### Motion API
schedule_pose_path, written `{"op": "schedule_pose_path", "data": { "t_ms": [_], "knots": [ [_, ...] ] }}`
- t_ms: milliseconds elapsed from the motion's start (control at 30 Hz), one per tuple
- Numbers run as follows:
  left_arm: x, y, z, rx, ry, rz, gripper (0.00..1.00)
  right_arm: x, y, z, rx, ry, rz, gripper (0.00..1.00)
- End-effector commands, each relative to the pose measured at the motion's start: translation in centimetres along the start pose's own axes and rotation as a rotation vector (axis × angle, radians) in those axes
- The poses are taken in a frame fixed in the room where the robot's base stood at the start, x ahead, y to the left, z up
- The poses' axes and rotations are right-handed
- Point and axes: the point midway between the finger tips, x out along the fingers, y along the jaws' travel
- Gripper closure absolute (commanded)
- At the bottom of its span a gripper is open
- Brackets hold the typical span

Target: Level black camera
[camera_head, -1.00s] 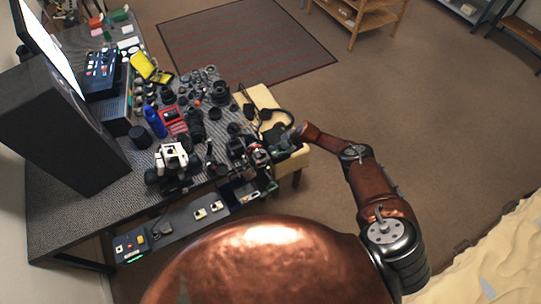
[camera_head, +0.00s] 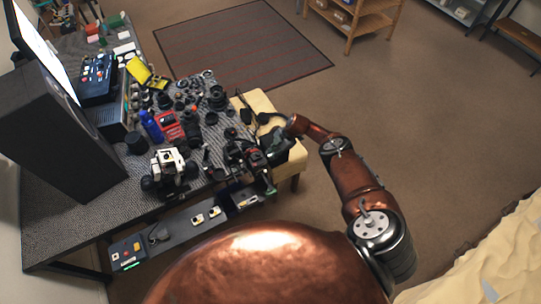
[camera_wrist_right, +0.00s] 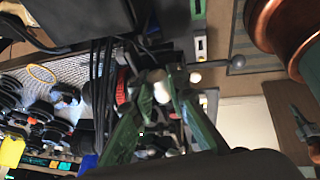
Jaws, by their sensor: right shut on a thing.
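A dark body that looks like the black camera (camera_wrist_right: 85,15) fills the upper left of the right wrist view, with black cords hanging from it. My right gripper (camera_wrist_right: 158,88) has its green fingers drawn together at its near side. The exact contact is hard to make out among dark parts. In the head view the right gripper (camera_head: 272,150) is at the table's right edge, over the pale yellow seat, and largely blends with the dark gear there. Whether the camera sits level cannot be told. My left gripper is not in view.
The patterned table (camera_head: 55,215) is crowded with lenses, a blue bottle (camera_head: 151,126), a red box (camera_head: 171,131) and a white device (camera_head: 168,160). A tall black box (camera_head: 55,125) stands at left. A yellow seat (camera_head: 262,103) adjoins the table. Open floor lies to the right.

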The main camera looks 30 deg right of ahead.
Motion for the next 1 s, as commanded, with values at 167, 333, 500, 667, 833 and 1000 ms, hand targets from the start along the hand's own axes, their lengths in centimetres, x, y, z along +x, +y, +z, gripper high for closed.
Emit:
{"op": "schedule_pose_path", "data": {
  "t_ms": [167,333,500,667,833,1000],
  "knots": [
    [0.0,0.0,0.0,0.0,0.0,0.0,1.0,0.3,-0.2,-0.3,-0.002,0.004,-0.003,0.85],
    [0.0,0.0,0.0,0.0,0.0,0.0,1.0,0.2,-0.1,-0.2,-0.002,0.003,-0.002,0.73],
    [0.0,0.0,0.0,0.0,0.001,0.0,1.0,0.1,-0.1,-0.1,0.0,0.002,0.0,0.67],
    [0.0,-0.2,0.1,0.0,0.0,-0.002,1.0,0.1,0.0,-0.1,0.0,0.001,0.001,0.67],
    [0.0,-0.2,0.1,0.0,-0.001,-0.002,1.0,-0.5,0.1,0.1,0.0,0.0,0.002,0.67],
    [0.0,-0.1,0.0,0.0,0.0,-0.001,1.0,-2.1,0.0,0.2,0.0,0.001,0.001,0.67]
  ]
}}
